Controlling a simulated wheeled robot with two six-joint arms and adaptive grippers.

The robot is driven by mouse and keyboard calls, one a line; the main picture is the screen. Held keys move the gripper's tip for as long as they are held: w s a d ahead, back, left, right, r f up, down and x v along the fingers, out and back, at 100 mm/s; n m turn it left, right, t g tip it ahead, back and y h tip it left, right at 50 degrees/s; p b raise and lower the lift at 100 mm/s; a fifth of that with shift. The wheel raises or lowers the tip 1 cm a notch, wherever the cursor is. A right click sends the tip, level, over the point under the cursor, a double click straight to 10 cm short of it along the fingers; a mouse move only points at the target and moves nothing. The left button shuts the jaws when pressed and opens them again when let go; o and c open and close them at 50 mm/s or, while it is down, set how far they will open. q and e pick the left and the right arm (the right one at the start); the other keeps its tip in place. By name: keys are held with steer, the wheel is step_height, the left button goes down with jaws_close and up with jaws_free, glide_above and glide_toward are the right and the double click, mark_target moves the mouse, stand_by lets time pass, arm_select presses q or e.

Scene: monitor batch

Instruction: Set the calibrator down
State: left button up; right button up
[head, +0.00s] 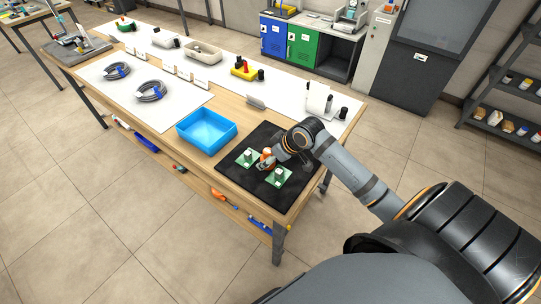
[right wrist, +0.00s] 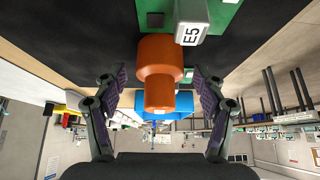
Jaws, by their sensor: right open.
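The orange calibrator (right wrist: 158,62), a stepped cylinder, is between the two fingers of my right gripper (right wrist: 157,80) in the right wrist view. The fingers stand apart, with a gap on each side of it. In the head view the calibrator (head: 266,153) is a small orange patch at my right gripper (head: 268,163), low over the black mat (head: 296,199). A pale block labelled E5 (right wrist: 192,30) is on a green board just beyond the calibrator. I cannot tell whether the calibrator's base touches the mat. My left gripper is not in view.
Two green boards with pale blocks lie on the mat, one left (head: 243,165) and one right (head: 287,182) of my gripper. A blue tray (head: 207,147) stands left of the mat. Coiled cables (head: 150,91) lie on a white sheet further left.

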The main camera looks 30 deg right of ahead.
steer(key=p+v, duration=0.8)
steer(key=v, duration=0.4)
steer(key=shift+r+p, duration=0.15)
steer(key=shift+p, duration=0.2)
